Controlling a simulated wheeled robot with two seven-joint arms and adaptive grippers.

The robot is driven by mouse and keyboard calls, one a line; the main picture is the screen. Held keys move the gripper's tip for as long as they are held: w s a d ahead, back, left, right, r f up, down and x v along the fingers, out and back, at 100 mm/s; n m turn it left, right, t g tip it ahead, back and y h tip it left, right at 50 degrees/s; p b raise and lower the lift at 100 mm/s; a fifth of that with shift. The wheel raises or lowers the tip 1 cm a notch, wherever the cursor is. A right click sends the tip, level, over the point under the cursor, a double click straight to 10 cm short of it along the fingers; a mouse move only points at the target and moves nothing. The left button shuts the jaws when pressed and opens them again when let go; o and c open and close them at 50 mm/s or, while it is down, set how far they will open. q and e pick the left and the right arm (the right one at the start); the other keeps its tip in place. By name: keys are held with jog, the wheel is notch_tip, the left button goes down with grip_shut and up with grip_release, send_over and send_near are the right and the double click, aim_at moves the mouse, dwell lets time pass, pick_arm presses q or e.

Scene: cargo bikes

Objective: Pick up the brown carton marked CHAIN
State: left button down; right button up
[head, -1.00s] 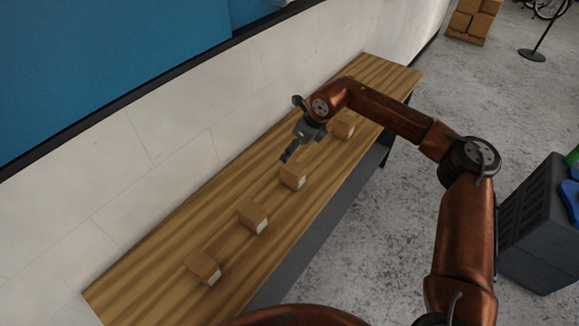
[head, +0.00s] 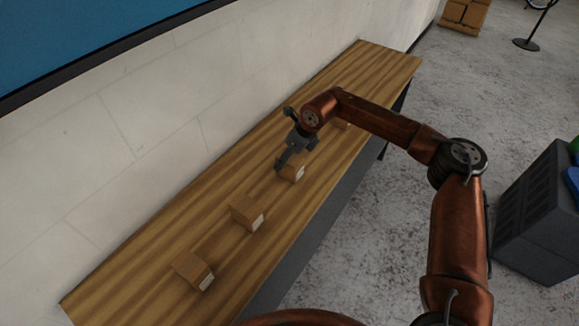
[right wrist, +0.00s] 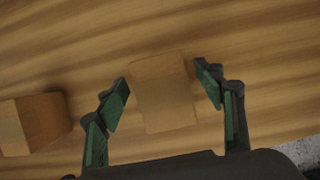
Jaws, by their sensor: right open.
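Several small brown cartons stand in a row on the wooden bench top. In the head view they are the nearest carton (head: 192,270), a second carton (head: 246,213), a third carton (head: 293,173) and a far one (head: 343,124) partly hidden by my arm. Pale labels show on some, but I cannot read CHAIN on any. My right gripper (head: 285,158) is open at the third carton, partly covering it. In the right wrist view, that carton (right wrist: 163,98) sits between the spread green-padded fingers (right wrist: 166,84), with gaps on both sides. My left gripper is out of view.
The long wooden bench (head: 135,280) runs along a white wall (head: 150,120). Another carton (right wrist: 38,122) stands left of the gripper in the right wrist view. A dark grey crate (head: 535,225) stands on the concrete floor at right. Stacked boxes (head: 463,14) are far back.

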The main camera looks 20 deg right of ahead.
jog(key=shift+f, duration=0.35)
jog(key=x, duration=0.4)
jog(key=shift+d+f+b, duration=0.2)
jog(key=shift+f+b, duration=0.15)
jog(key=shift+f, duration=0.05)
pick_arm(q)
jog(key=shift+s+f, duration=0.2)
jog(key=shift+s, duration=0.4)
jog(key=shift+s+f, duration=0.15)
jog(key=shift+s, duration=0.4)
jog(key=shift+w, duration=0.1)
pick_arm(e)
jog(key=shift+s+r, duration=0.1)
jog(key=shift+c, duration=0.2)
jog(key=c, duration=0.5)
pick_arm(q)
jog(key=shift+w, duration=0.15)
pick_arm(e)
jog(key=c, duration=0.9)
jog(key=shift+r, duration=0.1)
